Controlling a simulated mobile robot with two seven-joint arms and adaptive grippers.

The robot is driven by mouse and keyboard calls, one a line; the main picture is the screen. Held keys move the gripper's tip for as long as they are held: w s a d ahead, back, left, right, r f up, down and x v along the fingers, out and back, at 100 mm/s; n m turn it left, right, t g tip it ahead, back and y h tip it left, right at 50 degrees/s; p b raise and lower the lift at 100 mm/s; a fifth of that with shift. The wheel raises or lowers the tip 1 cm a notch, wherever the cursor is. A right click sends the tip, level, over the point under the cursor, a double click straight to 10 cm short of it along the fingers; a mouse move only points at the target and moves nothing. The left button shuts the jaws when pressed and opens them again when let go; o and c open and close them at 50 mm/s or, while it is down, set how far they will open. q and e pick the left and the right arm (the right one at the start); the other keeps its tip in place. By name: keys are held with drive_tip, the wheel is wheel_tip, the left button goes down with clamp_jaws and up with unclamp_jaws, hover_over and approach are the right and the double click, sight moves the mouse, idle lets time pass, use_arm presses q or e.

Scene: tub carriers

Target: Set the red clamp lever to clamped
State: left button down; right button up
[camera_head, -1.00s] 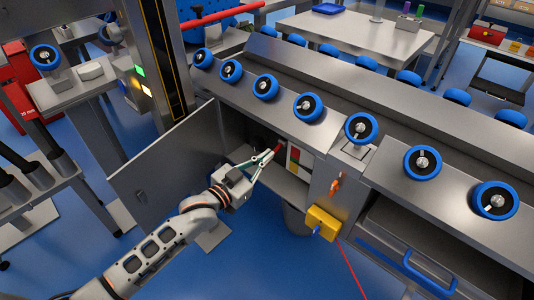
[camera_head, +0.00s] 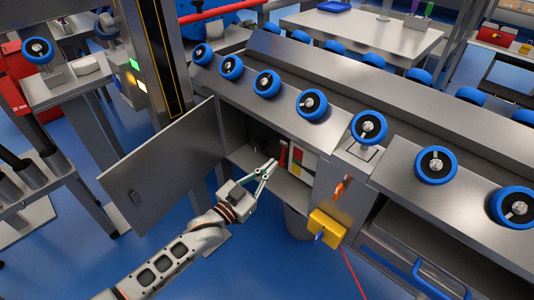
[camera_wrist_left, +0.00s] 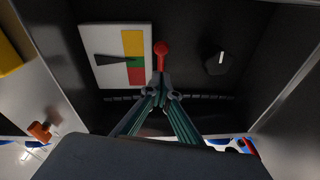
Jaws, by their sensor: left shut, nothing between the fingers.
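The red clamp lever (camera_head: 283,154) stands roughly upright inside the open cabinet bay. In the left wrist view its round red knob (camera_wrist_left: 161,48) is at the top of a short stem, right of a marked plate. My left gripper (camera_head: 268,168) is shut and empty, just in front and to the left of the lever. In the left wrist view its fingertips (camera_wrist_left: 161,84) lie just below the stem; I cannot tell whether they touch it. The lever's base is hidden behind the fingers. My right gripper is not in view.
The white plate (camera_wrist_left: 100,72) carries yellow and red fields and a black wedge. A dark knob (camera_wrist_left: 217,63) sits right of the lever. The cabinet door (camera_head: 160,175) stands open at left. A yellow box (camera_head: 326,228) and orange handle (camera_head: 339,188) are outside, at right.

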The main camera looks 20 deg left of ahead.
sight(281, 161)
use_arm(q)
drive_tip(key=shift+w+d+f, duration=0.2)
drive_tip(key=shift+w+f, duration=0.25)
drive_tip(key=shift+f, duration=0.15)
drive_tip(key=shift+w+d+f, duration=0.2)
drive_tip(key=shift+w+f, duration=0.35)
drive_tip(key=shift+w, duration=0.05)
drive_tip(key=shift+w+b, duration=0.3)
drive_tip(key=shift+w, duration=0.1)
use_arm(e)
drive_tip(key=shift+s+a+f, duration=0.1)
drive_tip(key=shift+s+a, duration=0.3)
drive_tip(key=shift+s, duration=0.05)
use_arm(q)
drive_tip(key=shift+w+d, duration=0.1)
drive_tip(key=shift+w, duration=0.05)
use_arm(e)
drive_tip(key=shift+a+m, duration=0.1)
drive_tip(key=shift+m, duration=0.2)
use_arm(q)
drive_tip(key=shift+r, duration=0.1)
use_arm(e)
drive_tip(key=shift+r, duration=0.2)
